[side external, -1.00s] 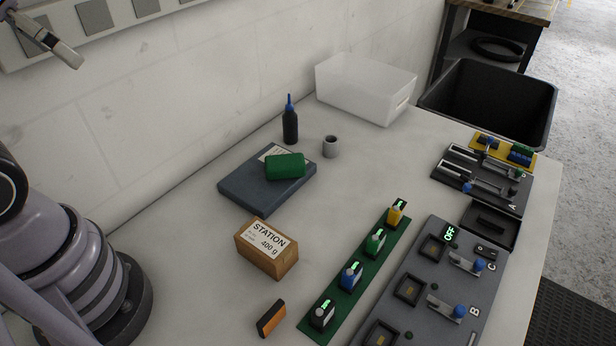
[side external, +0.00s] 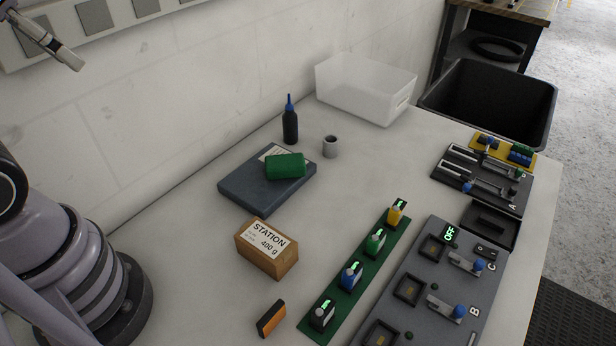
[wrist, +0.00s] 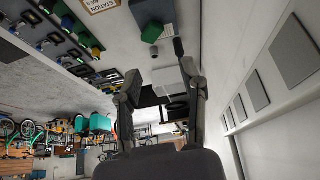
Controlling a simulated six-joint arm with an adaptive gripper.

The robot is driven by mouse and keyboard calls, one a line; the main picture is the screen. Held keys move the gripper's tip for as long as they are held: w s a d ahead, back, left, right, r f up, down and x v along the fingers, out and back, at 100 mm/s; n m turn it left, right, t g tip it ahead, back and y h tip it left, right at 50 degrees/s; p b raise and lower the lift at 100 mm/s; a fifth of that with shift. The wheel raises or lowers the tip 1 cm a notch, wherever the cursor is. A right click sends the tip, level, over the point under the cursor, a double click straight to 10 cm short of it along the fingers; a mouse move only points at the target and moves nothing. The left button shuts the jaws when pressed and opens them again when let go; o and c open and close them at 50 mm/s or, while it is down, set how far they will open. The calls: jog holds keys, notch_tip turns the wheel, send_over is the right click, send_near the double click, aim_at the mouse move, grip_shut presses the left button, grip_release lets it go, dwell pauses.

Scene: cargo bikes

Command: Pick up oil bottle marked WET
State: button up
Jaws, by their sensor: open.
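A dark bottle (side external: 290,126) with a blue nozzle stands upright near the wall, behind the dark blue box and left of a small grey cup. No WET marking is readable on it. A dark, slim shape (wrist: 178,47) in the wrist view appears to be this bottle, close to the tip of one finger in the picture. My gripper (wrist: 160,76) is open, with nothing visible held between its fingers.
A green block (side external: 285,166) lies on the dark blue box (side external: 240,190). The grey cup (side external: 330,148) and a translucent bin (side external: 362,92) stand nearby.

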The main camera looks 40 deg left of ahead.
aim_at(289, 96)
jog(key=w+d+f+n+t, duration=0.1)
jog(key=w+f+t, duration=0.25)
jog(key=w, duration=1.15)
jog(key=w+f+n+t, duration=0.15)
jog(key=w+f, duration=0.35)
jog(key=w, duration=0.9)
jog(key=w+f+t+y, duration=0.25)
jog(key=w+f, duration=0.35)
jog(key=f, duration=0.3)
jog(key=s+a+f+t, duration=0.25)
jog(key=f+t, duration=0.25)
jog(key=f, duration=0.6)
jog(key=shift+g+y, duration=0.25)
jog(key=shift+y, duration=0.2)
jog(key=w, duration=0.4)
jog(key=w+a, duration=0.1)
jog(key=w, duration=0.8)
jog(key=shift+a+f, duration=0.25)
jog(key=shift+a, duration=0.05)
jog(key=shift+s, duration=0.1)
grip_shut()
